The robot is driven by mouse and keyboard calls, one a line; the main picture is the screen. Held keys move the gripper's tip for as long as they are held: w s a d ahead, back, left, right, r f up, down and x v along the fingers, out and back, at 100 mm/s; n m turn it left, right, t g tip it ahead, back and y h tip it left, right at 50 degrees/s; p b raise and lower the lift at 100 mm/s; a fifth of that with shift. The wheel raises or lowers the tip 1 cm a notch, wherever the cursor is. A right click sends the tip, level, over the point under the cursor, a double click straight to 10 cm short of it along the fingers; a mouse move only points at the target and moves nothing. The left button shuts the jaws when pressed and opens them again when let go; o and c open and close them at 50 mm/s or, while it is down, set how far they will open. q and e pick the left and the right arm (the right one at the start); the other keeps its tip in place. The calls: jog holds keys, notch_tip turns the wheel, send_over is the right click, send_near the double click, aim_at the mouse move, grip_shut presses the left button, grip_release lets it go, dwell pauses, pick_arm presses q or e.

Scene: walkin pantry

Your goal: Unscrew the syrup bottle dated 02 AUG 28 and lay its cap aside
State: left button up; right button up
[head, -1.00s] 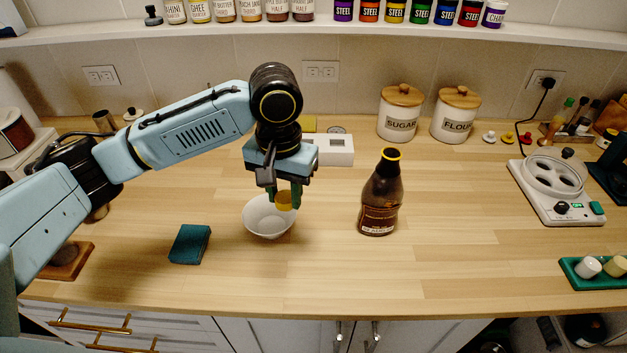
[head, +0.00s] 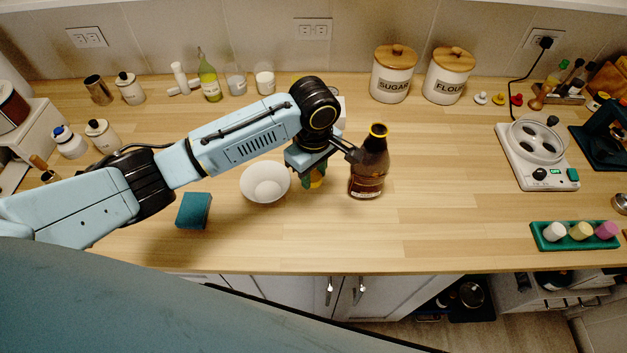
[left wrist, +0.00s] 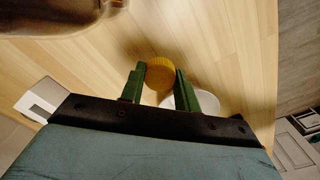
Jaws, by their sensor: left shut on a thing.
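The brown syrup bottle (head: 367,178) stands upright on the counter, its uncapped neck showing a yellow ring at the top. The print on its label is too small to read. My left gripper (head: 312,181) is just left of the bottle, low over the counter. In the left wrist view, its green fingers (left wrist: 159,84) are shut on a ribbed yellow cap (left wrist: 160,73). The bottle (left wrist: 45,14) fills that view's upper left corner, apart from the cap. My right gripper is in neither view.
A white bowl (head: 265,183) stands left of my gripper, with a teal sponge (head: 194,211) beyond it. Sugar (head: 391,82) and flour (head: 447,84) canisters stand behind. A white hotplate (head: 537,160) and a green tray (head: 546,243) are at right. The counter right of the bottle is clear.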

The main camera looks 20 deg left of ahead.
aim_at(313, 195)
pick_arm(q)
notch_tip(313, 195, down, 2)
jog(key=shift+f, duration=1.9)
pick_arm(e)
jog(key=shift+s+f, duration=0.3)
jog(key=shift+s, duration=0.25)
pick_arm(q)
jog(key=shift+f, duration=0.1)
jog(key=o, duration=1.1)
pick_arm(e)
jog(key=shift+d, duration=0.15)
pick_arm(q)
notch_tip(313, 195, up, 12)
jog(key=shift+r, duration=0.15)
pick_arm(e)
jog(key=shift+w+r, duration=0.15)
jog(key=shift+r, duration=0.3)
